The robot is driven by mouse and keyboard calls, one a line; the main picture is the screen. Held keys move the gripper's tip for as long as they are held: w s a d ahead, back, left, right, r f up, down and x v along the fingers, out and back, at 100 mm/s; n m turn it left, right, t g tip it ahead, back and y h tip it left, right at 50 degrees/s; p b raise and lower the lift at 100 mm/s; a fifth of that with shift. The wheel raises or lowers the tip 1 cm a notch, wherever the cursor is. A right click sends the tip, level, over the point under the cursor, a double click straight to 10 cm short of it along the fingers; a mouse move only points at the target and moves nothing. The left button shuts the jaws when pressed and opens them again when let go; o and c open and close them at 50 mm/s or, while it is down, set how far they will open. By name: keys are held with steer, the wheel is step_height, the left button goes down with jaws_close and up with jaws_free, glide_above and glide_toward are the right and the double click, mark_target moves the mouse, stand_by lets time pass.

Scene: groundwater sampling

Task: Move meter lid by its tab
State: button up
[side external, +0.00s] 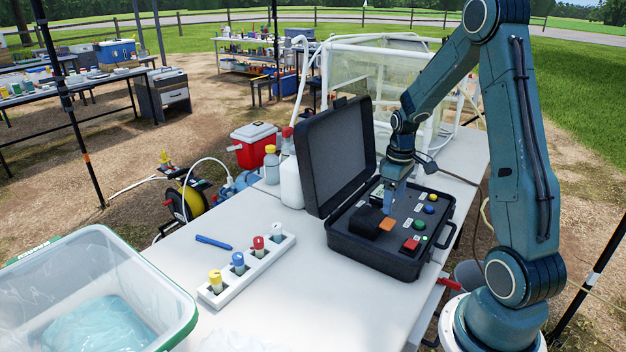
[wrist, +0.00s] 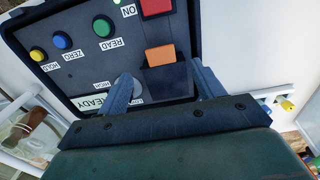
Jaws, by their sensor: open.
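The meter lid (side external: 366,221) is a small black block on the panel of the open black case (side external: 400,262). Its orange tab (side external: 387,224) sticks out on one side, and the tab also shows in the wrist view (wrist: 160,54). My gripper (side external: 388,206) is open and points down just above and beside the lid. In the wrist view my two fingers (wrist: 161,72) stand either side of the dark lid, with the tab just beyond the fingertips. I cannot tell whether either finger touches the lid. The fingers partly cover the panel.
The panel has a red button (side external: 411,244) and blue, green and yellow knobs. The case cover (side external: 337,155) stands open behind. A white rack (side external: 248,272) of capped vials, a blue pen (side external: 213,242) and a clear tub (side external: 95,290) are left. The table between is clear.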

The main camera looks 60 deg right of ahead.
mark_target(389, 223)
steer(key=shift+f, duration=3.3)
steer(key=c, duration=1.4)
steer(key=shift+w+r, duration=0.15)
